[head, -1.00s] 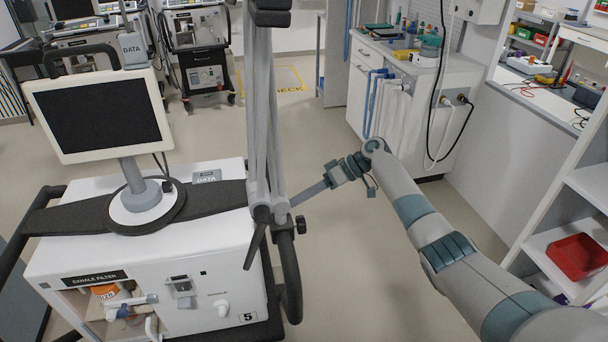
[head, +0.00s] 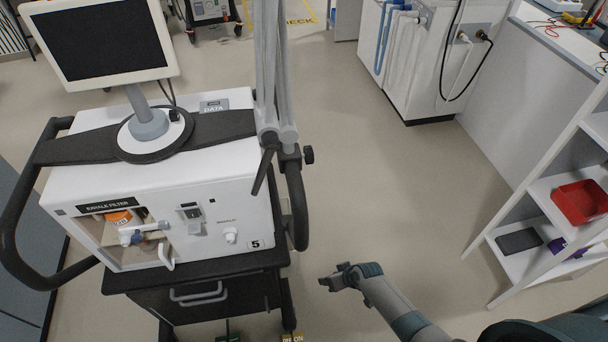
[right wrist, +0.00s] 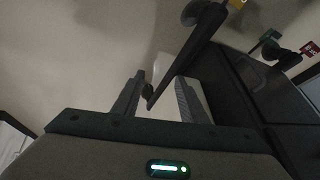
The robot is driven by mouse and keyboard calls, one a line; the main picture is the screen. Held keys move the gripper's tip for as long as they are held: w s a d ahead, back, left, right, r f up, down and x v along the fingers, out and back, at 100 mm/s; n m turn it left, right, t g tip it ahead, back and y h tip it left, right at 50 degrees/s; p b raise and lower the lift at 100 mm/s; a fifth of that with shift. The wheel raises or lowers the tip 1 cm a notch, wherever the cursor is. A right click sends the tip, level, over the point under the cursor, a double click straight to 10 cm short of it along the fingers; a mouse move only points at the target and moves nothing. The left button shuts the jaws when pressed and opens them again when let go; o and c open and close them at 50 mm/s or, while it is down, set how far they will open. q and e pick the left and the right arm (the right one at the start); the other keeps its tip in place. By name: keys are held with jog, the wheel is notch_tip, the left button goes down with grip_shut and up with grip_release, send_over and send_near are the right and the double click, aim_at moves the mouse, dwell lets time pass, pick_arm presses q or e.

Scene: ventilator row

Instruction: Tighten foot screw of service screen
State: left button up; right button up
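The service screen (head: 100,45) is a black display in a white frame. It stands on a grey post with a round white foot (head: 152,137) on the black strap across the ventilator's top. A small dark part (head: 174,115) sits at the foot's right rim; I cannot tell whether it is the foot screw. My right gripper (head: 326,283) is low over the floor, right of the cart and well away from the screen. In the right wrist view its fingers (right wrist: 160,92) are apart, with a dark bar showing across the gap; I see nothing gripped. My left gripper is out of view.
The ventilator (head: 180,205) has a black side handle (head: 297,205) and a grey upright arm with a black knob (head: 308,155) on its right. A white shelf with a red bin (head: 580,202) stands at the right. The floor between is clear.

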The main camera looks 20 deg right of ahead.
jog(key=s+a+f, duration=0.1)
jog(key=s+f, duration=0.1)
jog(key=s, duration=0.8)
jog(key=s+a+f+t+h, duration=0.1)
jog(key=s+a+f, duration=0.1)
jog(key=s, duration=0.8)
jog(key=shift+s+f+t, duration=0.25)
jog(key=shift+f+t, duration=0.05)
jog(key=shift+f, duration=0.5)
